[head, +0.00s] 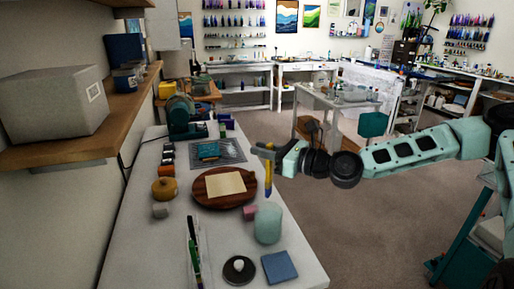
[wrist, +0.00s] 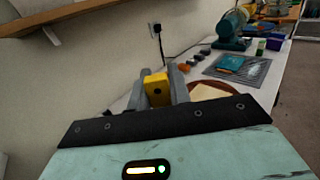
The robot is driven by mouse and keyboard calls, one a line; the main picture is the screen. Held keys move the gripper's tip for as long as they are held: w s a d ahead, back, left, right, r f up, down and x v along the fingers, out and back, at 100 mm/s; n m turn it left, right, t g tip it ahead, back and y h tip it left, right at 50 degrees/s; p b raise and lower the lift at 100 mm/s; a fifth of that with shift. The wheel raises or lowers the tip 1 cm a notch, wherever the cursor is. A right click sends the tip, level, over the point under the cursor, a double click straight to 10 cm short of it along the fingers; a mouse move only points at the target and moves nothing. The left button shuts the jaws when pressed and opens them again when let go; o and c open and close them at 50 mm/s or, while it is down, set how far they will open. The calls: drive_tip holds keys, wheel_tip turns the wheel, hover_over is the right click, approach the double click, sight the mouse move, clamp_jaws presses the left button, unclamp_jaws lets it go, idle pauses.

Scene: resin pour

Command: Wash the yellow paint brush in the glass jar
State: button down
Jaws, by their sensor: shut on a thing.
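My gripper (head: 268,152) is shut on the yellow paint brush (head: 267,166), which hangs upright with its darker, bluish end down. The brush is near the right edge of the white table. In the wrist view its yellow end (wrist: 157,91) shows between the two grey fingers. A pale green, cloudy cylinder (head: 267,224), which looks like the glass jar, stands on the table, nearer the camera than the brush. The brush appears apart from it. I cannot see inside the cylinder.
A round brown board (head: 202,194) with a cream sheet lies left of the brush. A pink block (head: 249,213) is beside the cylinder. A blue square (head: 279,267), a dark disc (head: 239,270) and upright green-and-dark sticks (head: 194,253) are at the near end.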

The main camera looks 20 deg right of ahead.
drive_tip(key=b, duration=0.4)
hover_over(271, 193)
drive_tip(key=w+a, duration=0.1)
drive_tip(key=a, duration=0.1)
drive_tip(key=shift+f, duration=2.5)
drive_tip(key=shift+f+b, duration=2.6)
drive_tip(key=shift+f, duration=1.25)
drive_tip(key=shift+w+f, duration=0.1)
drive_tip(key=shift+f, duration=0.25)
drive_tip(key=shift+d, duration=0.2)
